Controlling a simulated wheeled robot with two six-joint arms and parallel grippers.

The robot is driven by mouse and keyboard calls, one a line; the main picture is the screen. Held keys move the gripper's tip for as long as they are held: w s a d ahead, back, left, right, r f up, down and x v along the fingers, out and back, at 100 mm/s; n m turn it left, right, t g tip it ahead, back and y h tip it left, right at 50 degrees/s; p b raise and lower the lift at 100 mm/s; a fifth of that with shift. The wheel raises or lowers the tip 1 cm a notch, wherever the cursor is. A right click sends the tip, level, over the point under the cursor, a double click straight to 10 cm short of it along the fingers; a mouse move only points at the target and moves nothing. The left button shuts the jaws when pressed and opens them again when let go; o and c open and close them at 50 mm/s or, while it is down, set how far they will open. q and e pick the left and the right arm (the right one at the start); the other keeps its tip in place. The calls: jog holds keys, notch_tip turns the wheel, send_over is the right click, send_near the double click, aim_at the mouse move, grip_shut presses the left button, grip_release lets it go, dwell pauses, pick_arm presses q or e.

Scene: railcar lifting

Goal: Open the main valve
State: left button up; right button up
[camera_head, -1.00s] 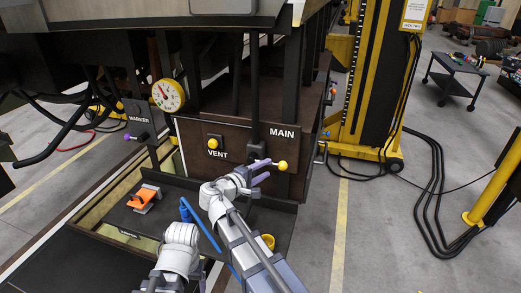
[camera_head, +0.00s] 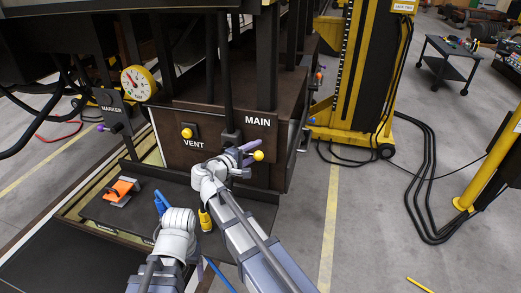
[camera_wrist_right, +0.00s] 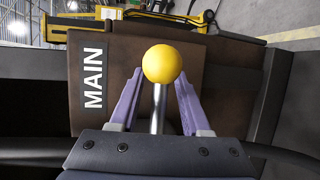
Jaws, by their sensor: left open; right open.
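The main valve's lever ends in a yellow ball knob (camera_head: 258,155) on a metal rod, below the white MAIN label (camera_head: 258,121) on the brown panel. In the right wrist view the yellow knob (camera_wrist_right: 164,64) stands between the purple fingers of my right gripper (camera_wrist_right: 158,100). The fingers are open, one on each side of the rod, with gaps showing. In the head view my right gripper (camera_head: 242,155) reaches the lever from the lower left.
A VENT valve with a yellow knob (camera_head: 187,133) is left of the main valve. A gauge (camera_head: 138,83) and a MARKER plate (camera_head: 111,108) stand further left. An orange item (camera_head: 122,190) lies on the dark tray (camera_head: 150,182). A yellow jack (camera_head: 365,75) stands right; cables lie on the floor.

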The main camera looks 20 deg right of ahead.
jog(key=shift+s+a+r, duration=0.1)
jog(key=shift+s+a, duration=0.05)
jog(key=shift+a, duration=0.15)
jog(key=shift+c, duration=0.2)
jog(key=shift+d, duration=0.2)
jog(key=c, duration=0.4)
grip_shut()
